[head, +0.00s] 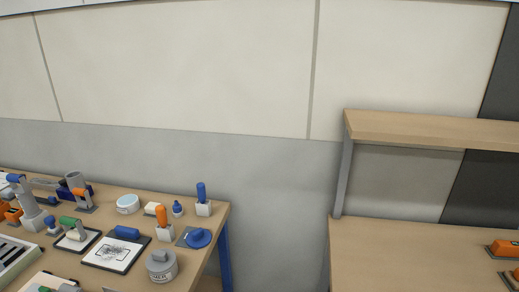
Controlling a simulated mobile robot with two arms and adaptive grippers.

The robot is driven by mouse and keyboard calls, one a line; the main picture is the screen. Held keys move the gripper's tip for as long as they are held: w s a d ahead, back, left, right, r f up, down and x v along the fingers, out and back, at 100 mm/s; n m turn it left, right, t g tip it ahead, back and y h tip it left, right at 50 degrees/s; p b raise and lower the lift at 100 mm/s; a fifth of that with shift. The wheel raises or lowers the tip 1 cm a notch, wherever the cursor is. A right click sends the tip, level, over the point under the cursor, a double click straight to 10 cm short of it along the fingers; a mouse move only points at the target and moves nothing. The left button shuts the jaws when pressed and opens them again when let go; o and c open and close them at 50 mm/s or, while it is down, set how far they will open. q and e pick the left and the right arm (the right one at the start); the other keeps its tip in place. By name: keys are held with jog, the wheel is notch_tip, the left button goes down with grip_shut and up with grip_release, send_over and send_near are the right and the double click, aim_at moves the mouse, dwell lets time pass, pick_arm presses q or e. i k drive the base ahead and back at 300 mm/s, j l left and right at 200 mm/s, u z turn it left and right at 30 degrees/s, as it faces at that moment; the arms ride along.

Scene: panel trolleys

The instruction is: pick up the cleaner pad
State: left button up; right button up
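No item is clearly marked as the cleaner pad. A blue round pad-like piece with a raised knob (198,237) lies on a flat grey square near the right end of the left workbench. A small white block (152,208) lies behind it to the left, beside an orange-handled tool (162,215). I cannot tell which of these, if any, is the cleaner pad. Neither of my grippers is in view.
The left workbench (215,213) is crowded: a grey lidded tin (161,264), a dark-framed board with a blue roller (127,232), and a white-blue round tub (128,204). A shelved bench (400,245) stands right, mostly bare, with orange items (504,247). A gap separates the benches.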

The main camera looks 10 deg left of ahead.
aim_at(150, 209)
jog(key=u, duration=1.25)
